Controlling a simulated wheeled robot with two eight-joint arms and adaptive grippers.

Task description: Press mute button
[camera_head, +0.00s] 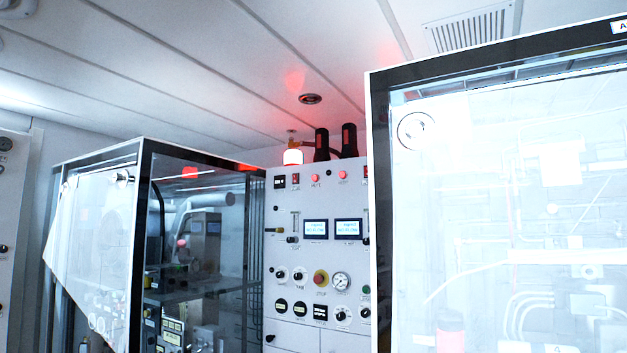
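A white control panel (281,210) stands in the middle distance, between two glass-walled enclosures. Two small red buttons, a left one (315,178) and a right one (342,174), sit near its top with labels too small to read surely. I cannot tell for sure which button is the mute button. A beacon (292,156) glows red on top of the panel. The panel's right edge is hidden behind the right enclosure. Neither of my grippers is in view.
The dark-framed right enclosure (379,210) is close and covers much of the right side. The left enclosure (146,230) stands left of the panel. Two lit screens (316,228), a gauge (340,281) and several knobs are on the panel. Two black cylinders (321,145) stand above it.

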